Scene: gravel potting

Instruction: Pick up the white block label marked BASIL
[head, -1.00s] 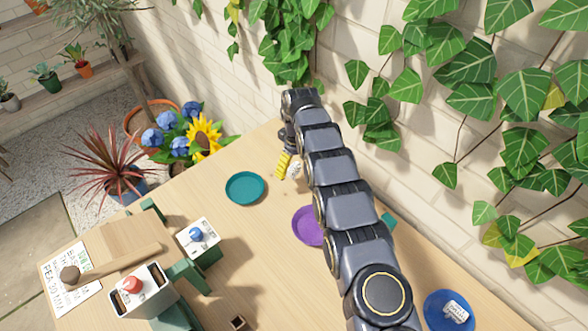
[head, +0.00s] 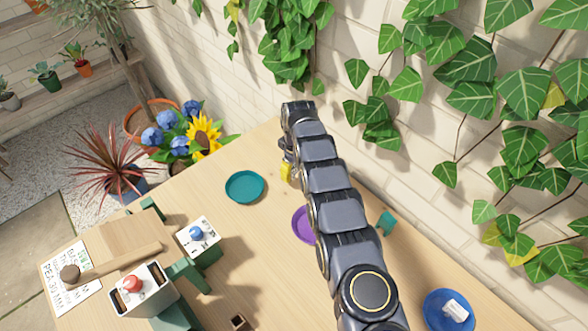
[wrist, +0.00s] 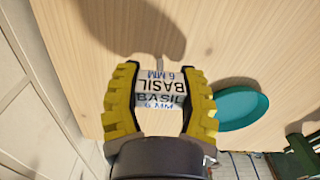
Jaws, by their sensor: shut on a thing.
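The white block label marked BASIL 6 MM (wrist: 160,97) sits between the yellow-padded fingers of my gripper (wrist: 160,72) in the wrist view. My gripper is shut on it, with a finger on each side. The lettering shows on two faces, one of them upside down. A shadow lies on the wooden table beyond the fingers; the gap to the table is hard to judge. In the head view my gripper (head: 287,172) is at the far part of the table, right of the teal saucer, and the block is hidden there.
The teal saucer (head: 245,187) is empty, and it also shows in the wrist view (wrist: 243,107). A purple saucer (head: 302,224) is partly behind my arm. A blue saucer (head: 435,318) holds a white block (head: 455,309). Button boxes (head: 198,236) and a list sheet (head: 60,268) are at left.

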